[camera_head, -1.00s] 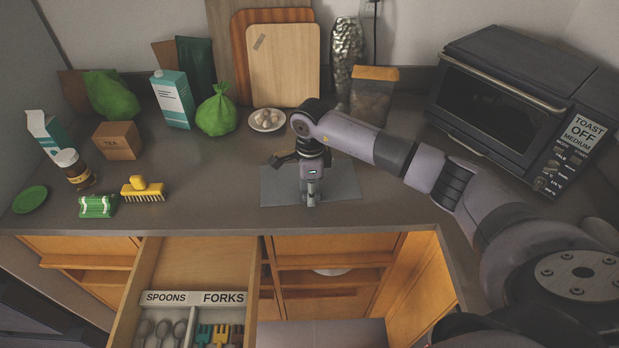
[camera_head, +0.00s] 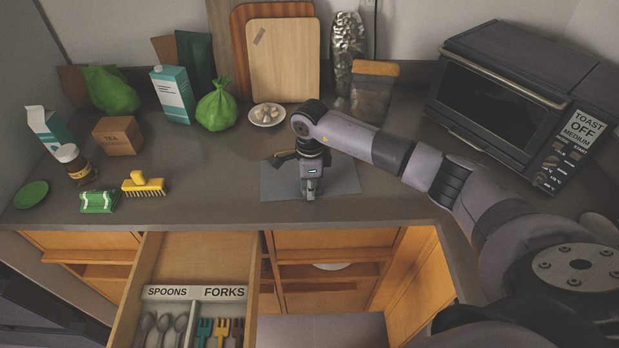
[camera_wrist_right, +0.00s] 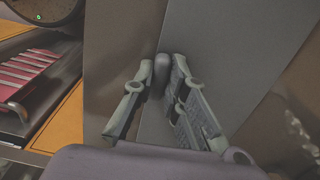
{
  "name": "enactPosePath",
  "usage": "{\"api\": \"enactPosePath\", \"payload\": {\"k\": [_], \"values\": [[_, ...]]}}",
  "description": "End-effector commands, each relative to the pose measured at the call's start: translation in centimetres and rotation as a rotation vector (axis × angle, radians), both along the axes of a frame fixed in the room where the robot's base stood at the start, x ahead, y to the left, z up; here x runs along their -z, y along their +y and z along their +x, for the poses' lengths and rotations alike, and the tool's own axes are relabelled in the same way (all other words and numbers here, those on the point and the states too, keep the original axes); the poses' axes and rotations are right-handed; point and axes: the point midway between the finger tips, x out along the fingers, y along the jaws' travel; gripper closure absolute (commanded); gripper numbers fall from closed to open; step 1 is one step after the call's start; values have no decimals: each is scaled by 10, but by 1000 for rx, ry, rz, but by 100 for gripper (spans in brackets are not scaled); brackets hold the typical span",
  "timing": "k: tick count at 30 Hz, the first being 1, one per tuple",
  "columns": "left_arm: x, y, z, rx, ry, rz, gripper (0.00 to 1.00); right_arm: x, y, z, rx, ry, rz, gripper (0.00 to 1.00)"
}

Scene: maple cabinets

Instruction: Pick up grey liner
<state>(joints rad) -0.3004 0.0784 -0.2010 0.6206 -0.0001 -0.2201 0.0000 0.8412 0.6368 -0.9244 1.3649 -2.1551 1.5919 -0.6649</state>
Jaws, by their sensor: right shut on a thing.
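The grey liner (camera_head: 340,180) is a flat, roughly rectangular sheet on the dark counter near its front edge. It also fills much of the right wrist view (camera_wrist_right: 230,50). My right gripper (camera_head: 310,195) points down at the liner's front middle and covers part of it. In the right wrist view its fingers (camera_wrist_right: 162,68) are close together at the liner's edge, around a small raised dark grey part. It is shut on the liner, which still lies on the counter. My left gripper is not in view.
A toaster oven (camera_head: 510,100) stands at the right. Behind the liner are a plate of eggs (camera_head: 267,115), cutting boards (camera_head: 285,60) and a jar (camera_head: 371,95). A yellow brush (camera_head: 144,186) is to the left. An open cutlery drawer (camera_head: 200,260) juts out below the counter.

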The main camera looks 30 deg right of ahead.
Motion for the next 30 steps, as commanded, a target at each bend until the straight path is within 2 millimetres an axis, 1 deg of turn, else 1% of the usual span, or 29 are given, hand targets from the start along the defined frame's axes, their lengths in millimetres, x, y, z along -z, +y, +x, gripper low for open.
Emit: {"api": "enactPosePath", "payload": {"k": [12, 17, 20, 23, 26, 30], "values": [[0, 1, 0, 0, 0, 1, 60, -1, 0, 0, 0, -1, 1, 100], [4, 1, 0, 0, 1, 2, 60, -10, 0, 1, 1, -3, 0, 100], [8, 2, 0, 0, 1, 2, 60, -22, -1, 2, 0, -5, 0, 100], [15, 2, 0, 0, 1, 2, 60, -41, 0, 2, 0, -8, 0, 100], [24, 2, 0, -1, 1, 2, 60, -67, -1, 2, -1, -9, 0, 100], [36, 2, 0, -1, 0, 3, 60, -109, 0, 2, -1, -9, 0, 100]]}}
